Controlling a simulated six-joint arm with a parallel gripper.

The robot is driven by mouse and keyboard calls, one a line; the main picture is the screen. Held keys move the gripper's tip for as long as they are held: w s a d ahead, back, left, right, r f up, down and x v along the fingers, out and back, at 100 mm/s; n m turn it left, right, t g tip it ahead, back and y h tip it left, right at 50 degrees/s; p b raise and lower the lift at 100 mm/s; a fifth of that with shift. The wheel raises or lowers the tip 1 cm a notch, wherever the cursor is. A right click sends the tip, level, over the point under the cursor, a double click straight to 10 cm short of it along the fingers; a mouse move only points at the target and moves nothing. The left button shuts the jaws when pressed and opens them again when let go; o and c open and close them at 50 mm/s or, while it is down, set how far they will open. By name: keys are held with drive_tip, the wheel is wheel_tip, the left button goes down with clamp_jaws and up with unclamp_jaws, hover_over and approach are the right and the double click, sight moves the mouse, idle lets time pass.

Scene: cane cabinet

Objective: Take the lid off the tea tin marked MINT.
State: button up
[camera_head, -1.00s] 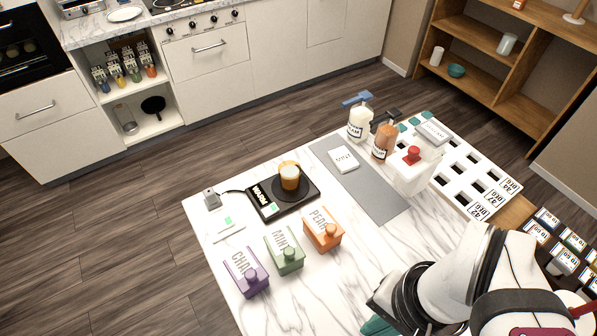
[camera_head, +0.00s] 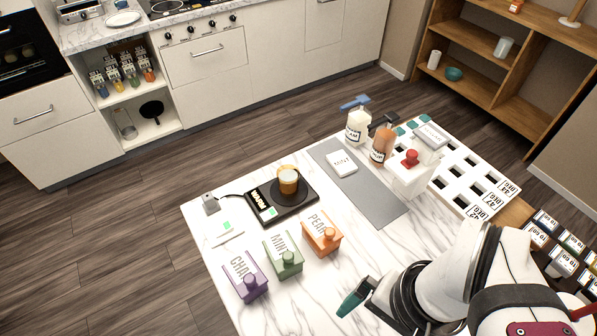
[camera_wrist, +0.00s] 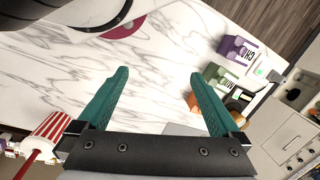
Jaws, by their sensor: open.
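The green tin marked MINT (camera_head: 279,248) stands on the marble table between the purple tin marked CHAI (camera_head: 240,272) and the orange tin marked PEACH (camera_head: 319,226). Its green lid with a round knob (camera_head: 288,258) is on it. In the wrist view the MINT tin (camera_wrist: 214,76) shows beyond the right fingertip, beside the purple tin (camera_wrist: 234,50). My gripper (camera_head: 352,298) is near the front of the table, to the right of and apart from the tins. Its green fingers (camera_wrist: 158,75) are spread wide with nothing between them.
A black scale (camera_head: 266,208) with an amber cup (camera_head: 288,180) stands behind the tins. A grey mat (camera_head: 372,196) holds a white MINT card (camera_head: 342,163). Bottles, a red-topped white container (camera_head: 408,178) and a slotted white rack (camera_head: 466,158) are at the right. Marble between gripper and tins is clear.

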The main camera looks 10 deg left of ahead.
drive_tip(key=w+a+r+n+h, duration=0.1)
drive_tip(key=w+a+n, duration=0.4)
drive_tip(key=w+n, duration=0.3)
drive_tip(key=n, duration=0.8)
approach(288, 255)
drive_tip(key=shift+h, duration=0.4)
drive_tip(key=f, duration=1)
drive_tip(key=shift+s+a+f, duration=0.15)
drive_tip(key=shift+a+f, duration=0.15)
drive_tip(key=c, duration=1)
drive_tip(key=shift+c, duration=0.2)
drive_tip(key=shift+r, duration=0.1)
